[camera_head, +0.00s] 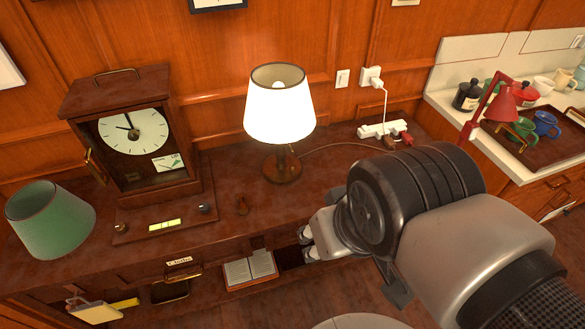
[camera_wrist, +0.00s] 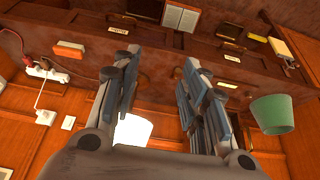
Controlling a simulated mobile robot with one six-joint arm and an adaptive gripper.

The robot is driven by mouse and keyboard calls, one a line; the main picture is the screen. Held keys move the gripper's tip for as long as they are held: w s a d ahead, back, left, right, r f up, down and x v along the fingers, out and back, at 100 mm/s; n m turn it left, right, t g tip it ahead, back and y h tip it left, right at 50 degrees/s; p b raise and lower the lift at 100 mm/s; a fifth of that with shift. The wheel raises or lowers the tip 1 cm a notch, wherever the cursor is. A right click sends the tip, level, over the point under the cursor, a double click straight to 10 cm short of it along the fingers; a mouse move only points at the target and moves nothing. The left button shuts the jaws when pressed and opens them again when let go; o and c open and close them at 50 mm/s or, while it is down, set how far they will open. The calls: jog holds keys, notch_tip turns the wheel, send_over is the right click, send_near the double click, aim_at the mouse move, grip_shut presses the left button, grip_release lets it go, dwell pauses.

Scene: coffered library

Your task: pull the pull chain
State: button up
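A table lamp (camera_head: 280,115) with a lit white shade and a dark wooden base (camera_head: 282,168) stands on the wooden sideboard in the head view. A thin pull chain seems to hang just under the shade's right side (camera_head: 291,150), but it is too small to make out clearly. The wrist view, turned upside down, shows the white shade (camera_wrist: 132,130) partly behind my fingers; no chain can be made out there. My gripper (camera_head: 306,244) is in front of the sideboard, below and in front of the lamp. In the wrist view my gripper (camera_wrist: 158,62) is open and empty.
A wooden clock (camera_head: 135,140) and a green shade (camera_head: 50,220) stand left of the lamp. A power strip (camera_head: 383,129) with a cord lies to the right. A tray with mugs (camera_head: 546,124) and a red lamp (camera_head: 502,104) are further right. An open book (camera_head: 250,270) lies below.

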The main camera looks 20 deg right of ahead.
dwell(0.5)
jog(key=shift+w+d+r, duration=0.15)
jog(key=shift+w, duration=0.15)
jog(key=shift+c, duration=1.3)
jog(key=w+d+m+p, duration=0.2)
jog(key=w, duration=0.2)
jog(key=w+d+m+h+p, duration=0.1)
jog(key=w+d+m+p, duration=0.1)
jog(key=w+p, duration=0.1)
jog(key=w+d+m+t+p, duration=0.1)
jog(key=w+d+m+p, duration=0.1)
jog(key=w, duration=0.3)
jog(key=shift+w+d+h+p, duration=0.15)
jog(key=shift+d+h+p, duration=0.25)
jog(key=shift+d+p, duration=0.25)
grip_shut()
jog(key=w+f+m+t+y+p, duration=0.2)
jog(key=w+f+m+p, duration=0.4)
jog(key=m+p, duration=0.4)
jog(key=shift+w+d+f+t+y+p, duration=0.2)
jog(key=shift+d+f+t+y+p, duration=0.25)
jog(key=shift+y+p, duration=0.2)
